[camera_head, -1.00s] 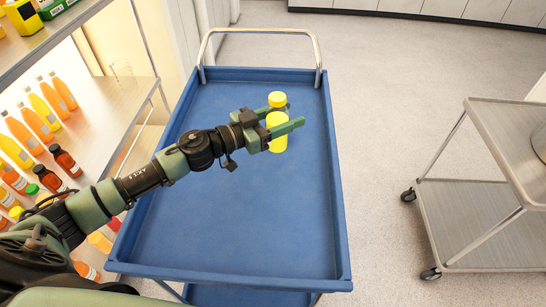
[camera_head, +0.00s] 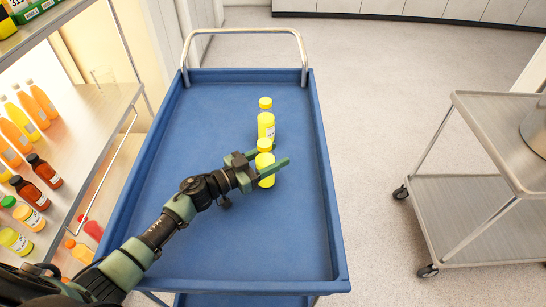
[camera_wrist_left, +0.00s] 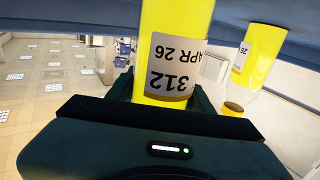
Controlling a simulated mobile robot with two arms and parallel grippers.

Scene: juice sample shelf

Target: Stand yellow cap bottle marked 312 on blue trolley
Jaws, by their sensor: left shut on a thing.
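My left gripper (camera_head: 272,157) is shut on a yellow bottle with a yellow cap (camera_head: 265,146), over the blue trolley's (camera_head: 235,235) top tray. In the left wrist view this bottle's label (camera_wrist_left: 176,72) reads 312 and APR 26, upside down in the picture. The held bottle looks upright. Its base is outside the wrist view, so I cannot tell whether it touches the tray. A second yellow bottle (camera_head: 266,125) stands on the tray just beyond it; it also shows in the left wrist view (camera_wrist_left: 259,50), its label partly turned away. My right gripper is not in view.
The tray has a raised rim and a metal handle (camera_head: 245,32) at its far end; most of it is bare. A shelf (camera_head: 95,115) with several orange, yellow and brown bottles is at the left. A grey metal cart (camera_head: 480,200) stands apart at the right.

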